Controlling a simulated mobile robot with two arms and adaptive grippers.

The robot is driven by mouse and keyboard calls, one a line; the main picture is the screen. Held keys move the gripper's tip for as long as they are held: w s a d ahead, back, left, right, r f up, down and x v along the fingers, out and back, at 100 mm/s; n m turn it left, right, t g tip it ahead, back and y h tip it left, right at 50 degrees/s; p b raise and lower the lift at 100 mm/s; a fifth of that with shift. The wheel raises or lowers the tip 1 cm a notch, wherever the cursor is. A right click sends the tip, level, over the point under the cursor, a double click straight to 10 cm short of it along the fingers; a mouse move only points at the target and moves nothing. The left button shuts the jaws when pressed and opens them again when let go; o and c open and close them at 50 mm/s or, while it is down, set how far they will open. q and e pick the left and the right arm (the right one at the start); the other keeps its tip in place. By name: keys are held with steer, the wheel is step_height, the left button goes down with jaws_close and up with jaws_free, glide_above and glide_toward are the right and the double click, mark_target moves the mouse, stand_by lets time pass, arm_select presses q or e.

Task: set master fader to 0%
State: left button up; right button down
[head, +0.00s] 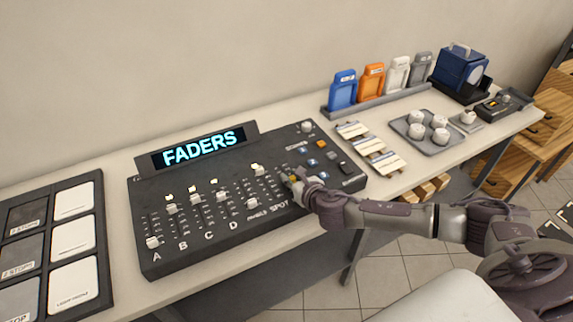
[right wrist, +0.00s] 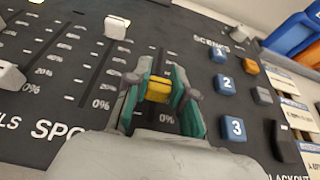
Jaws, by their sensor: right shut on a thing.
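A black fader console (head: 150,262) with a lit "FADERS" display stands on the table in the head view. My right gripper (head: 293,184) is at the rightmost fader column, right of the "SPOT" lettering. In the right wrist view, its fingers (right wrist: 158,92) are shut on a yellow fader cap (right wrist: 158,88), one finger on each side. The cap is near the lower end of its track, by the printed 0% mark; the fingers hide part of the scale and the fader's name. My left gripper is not in view.
White fader caps, including one at the upper left of the wrist view (right wrist: 117,27), stand left of my gripper. Blue scene buttons (right wrist: 227,86) and a dark switch (right wrist: 284,142) are close on its right. A tray of white knobs (head: 400,124) stands farther right.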

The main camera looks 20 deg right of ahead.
steer(key=shift+v, duration=0.85)
steer(key=shift+s+d+f+p, duration=0.1)
steer(key=shift+s+f+p, duration=0.05)
steer(key=shift+f+p, duration=0.15)
steer(key=shift+s+f, duration=0.15)
steer(key=shift+s, duration=0.15)
steer(key=c, duration=1.2)
jaws_free()
steer(key=shift+c, duration=0.2)
steer(key=shift+o, duration=1.4)
steer(key=shift+s, duration=0.15)
steer(key=shift+s+r, duration=0.2)
steer(key=shift+s, duration=0.1)
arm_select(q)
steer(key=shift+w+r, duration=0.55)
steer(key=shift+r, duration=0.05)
arm_select(e)
steer(key=v, duration=1.1)
steer(key=shift+s, duration=0.25)
